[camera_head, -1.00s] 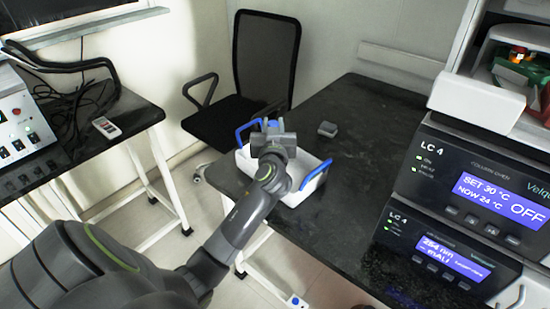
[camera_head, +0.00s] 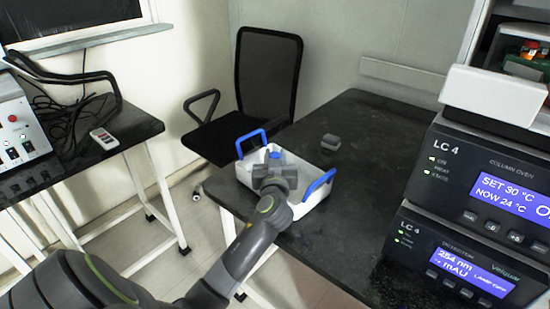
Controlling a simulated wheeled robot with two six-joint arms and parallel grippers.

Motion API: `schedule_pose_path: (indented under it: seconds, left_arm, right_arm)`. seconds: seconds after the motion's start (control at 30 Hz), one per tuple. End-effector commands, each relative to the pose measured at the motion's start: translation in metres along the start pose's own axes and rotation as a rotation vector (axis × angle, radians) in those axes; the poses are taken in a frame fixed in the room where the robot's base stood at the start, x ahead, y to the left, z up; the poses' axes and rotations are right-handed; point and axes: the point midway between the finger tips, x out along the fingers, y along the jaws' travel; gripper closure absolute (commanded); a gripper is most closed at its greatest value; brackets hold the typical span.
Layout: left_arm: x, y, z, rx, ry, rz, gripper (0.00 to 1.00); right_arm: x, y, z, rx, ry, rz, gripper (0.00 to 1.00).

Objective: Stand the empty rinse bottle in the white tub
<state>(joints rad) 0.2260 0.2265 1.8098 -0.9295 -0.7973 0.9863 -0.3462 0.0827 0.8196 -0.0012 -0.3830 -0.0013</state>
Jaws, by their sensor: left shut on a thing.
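The white tub (camera_head: 313,200) with blue handles stands on the dark bench near its left front corner. My left gripper (camera_head: 273,171) is over the tub, shut on the rinse bottle (camera_head: 275,155). Only the bottle's blue top and a little of its upper part show past the gripper. The gripper and forearm hide the lower bottle, so I cannot tell whether it touches the tub floor. My right gripper is not in view.
A small grey block (camera_head: 331,142) lies on the bench behind the tub. Stacked LC 4 instruments (camera_head: 470,200) stand at the right. A black chair (camera_head: 266,80) is behind the bench. A side table with a remote (camera_head: 104,138) and cables is at the left.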

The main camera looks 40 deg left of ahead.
Motion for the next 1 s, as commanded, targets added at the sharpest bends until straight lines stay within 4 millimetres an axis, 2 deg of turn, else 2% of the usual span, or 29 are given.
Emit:
schedule_pose_path:
  seconds: [0.3,0.4,0.43,0.6,0.87,1.0]
  left_arm:
    - [-0.001,0.0,0.013,0.0,-0.002,0.0,0.88]
    - [-0.001,0.0,0.013,0.0,-0.006,-0.001,0.88]
    - [-0.001,0.0,0.014,0.0,-0.007,-0.001,0.72]
    - [-0.001,-0.001,0.017,0.001,-0.012,-0.002,0.53]
    - [-0.002,-0.001,0.018,0.0,-0.016,-0.003,0.53]
    - [-0.001,-0.001,0.011,-0.002,-0.017,-0.003,0.53]
  right_arm:
    - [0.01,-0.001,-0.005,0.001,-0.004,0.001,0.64]
    - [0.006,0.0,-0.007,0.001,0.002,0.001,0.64]
    - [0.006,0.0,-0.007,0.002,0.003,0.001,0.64]
    - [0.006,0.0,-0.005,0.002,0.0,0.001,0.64]
    - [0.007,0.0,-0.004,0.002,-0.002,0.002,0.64]
    - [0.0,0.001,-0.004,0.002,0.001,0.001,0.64]
